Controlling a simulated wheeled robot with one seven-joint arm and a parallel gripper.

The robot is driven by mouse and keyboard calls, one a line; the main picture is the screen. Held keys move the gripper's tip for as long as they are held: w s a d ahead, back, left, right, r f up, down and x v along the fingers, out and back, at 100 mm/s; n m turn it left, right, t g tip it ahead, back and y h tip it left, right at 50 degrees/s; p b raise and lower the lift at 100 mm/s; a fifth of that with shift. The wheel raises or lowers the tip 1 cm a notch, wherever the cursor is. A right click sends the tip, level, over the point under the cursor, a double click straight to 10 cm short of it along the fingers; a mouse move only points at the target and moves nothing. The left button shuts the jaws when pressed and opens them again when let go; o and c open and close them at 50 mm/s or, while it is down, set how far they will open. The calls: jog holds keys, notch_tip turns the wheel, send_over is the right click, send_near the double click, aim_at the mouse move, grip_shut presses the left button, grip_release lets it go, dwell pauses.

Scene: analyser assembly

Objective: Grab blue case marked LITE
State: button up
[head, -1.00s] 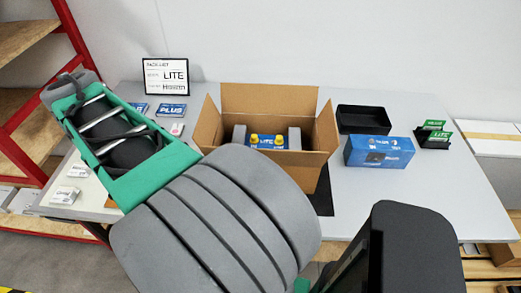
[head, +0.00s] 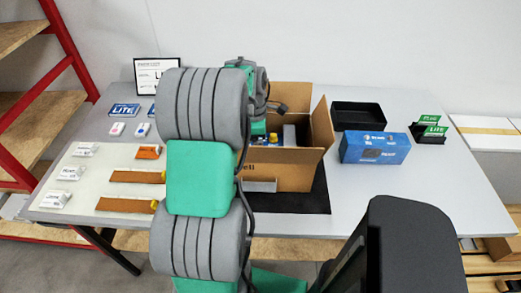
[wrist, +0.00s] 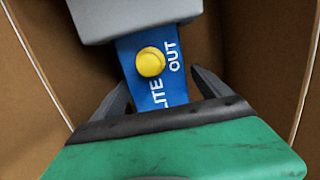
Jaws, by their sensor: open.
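A flat blue case marked LITE (head: 124,110) lies at the back left of the table. A second blue case (head: 152,109) beside it is mostly hidden by my arm. In the wrist view my gripper (wrist: 162,88) is open inside the cardboard box (head: 322,125). Its dark fingers stand on either side of a blue unit (wrist: 157,82) with a yellow cap (wrist: 150,62) and partly covered white lettering, "ITE" and "OUT". No contact with the unit can be made out. A grey block (wrist: 135,15) covers the unit's upper end. In the head view my arm hides much of the box.
The box stands on a black mat (head: 315,195). To its right are a black tray (head: 358,115), a blue carton (head: 375,148) and a holder with green cards (head: 430,130). Small white packs (head: 62,172) and orange strips (head: 135,177) lie at left.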

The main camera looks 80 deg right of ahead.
jog(key=shift+f, duration=0.4)
jog(key=shift+c, duration=0.6)
grip_shut()
jog(key=shift+d+r, duration=0.1)
jog(key=shift+r, duration=0.05)
